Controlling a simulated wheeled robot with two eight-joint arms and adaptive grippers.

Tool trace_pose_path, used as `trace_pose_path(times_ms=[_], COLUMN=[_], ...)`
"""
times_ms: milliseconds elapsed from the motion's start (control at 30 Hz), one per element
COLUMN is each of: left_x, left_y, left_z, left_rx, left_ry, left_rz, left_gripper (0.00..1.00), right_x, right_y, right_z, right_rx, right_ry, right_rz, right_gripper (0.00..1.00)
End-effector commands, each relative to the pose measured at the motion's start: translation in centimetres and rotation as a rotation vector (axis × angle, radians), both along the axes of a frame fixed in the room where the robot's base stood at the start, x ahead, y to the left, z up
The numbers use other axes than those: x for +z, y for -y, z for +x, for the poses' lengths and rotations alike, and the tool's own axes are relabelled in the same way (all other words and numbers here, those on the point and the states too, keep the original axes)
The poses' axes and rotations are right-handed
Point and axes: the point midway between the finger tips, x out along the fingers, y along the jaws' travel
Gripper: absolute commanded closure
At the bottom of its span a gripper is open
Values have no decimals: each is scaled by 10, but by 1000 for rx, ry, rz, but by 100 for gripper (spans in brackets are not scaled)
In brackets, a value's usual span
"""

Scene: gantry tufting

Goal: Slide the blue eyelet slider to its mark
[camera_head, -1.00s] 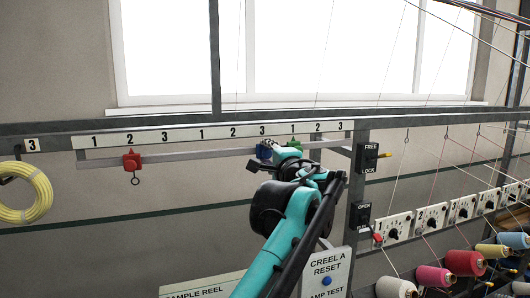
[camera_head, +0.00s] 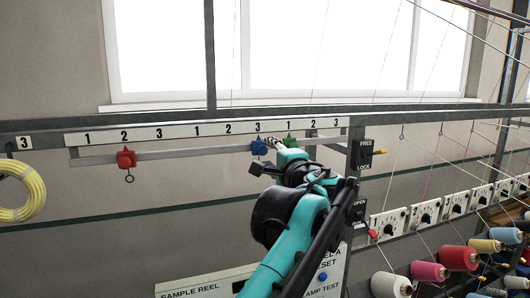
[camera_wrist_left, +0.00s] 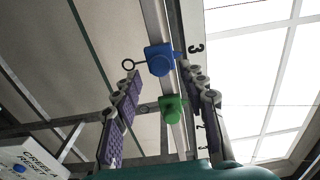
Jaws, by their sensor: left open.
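The blue eyelet slider (camera_head: 259,147) sits on the grey rail (camera_head: 190,153) under the middle group's 3 on the number strip (camera_head: 160,134). In the left wrist view the blue slider (camera_wrist_left: 159,60) has its ring sticking out to the left. My left gripper (camera_head: 264,156) is open below and in front of it. In the wrist view the left gripper's fingertips (camera_wrist_left: 163,76) lie either side of the blue slider's near end; contact cannot be told. The green slider (camera_wrist_left: 172,107) lies between the fingers in that picture, its depth unclear. My right gripper is not in view.
A red slider (camera_head: 126,159) with a hanging ring is on the rail under the first 2. A frame post with a FREE/LOCK switch (camera_head: 366,153) stands to the right of the rail. A yellow coil (camera_head: 22,190) hangs at left; several yarn cones (camera_head: 430,271) stand at lower right.

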Motion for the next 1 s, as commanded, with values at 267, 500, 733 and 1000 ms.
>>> trace_pose_path(times_ms=[267,500,733,1000], left_x=[-1,-1,-1,-60], left_y=[27,35,35,6], left_z=[-52,-70,-71,-76], left_rx=[-4,-3,-2,32], left_ry=[0,0,0,-54], left_rz=[1,1,1,-70], left_gripper=[58,58,58,58], right_x=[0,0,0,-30], right_y=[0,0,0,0], right_z=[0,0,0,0], right_rx=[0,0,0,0], right_ry=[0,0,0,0], right_rz=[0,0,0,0], right_gripper=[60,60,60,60])
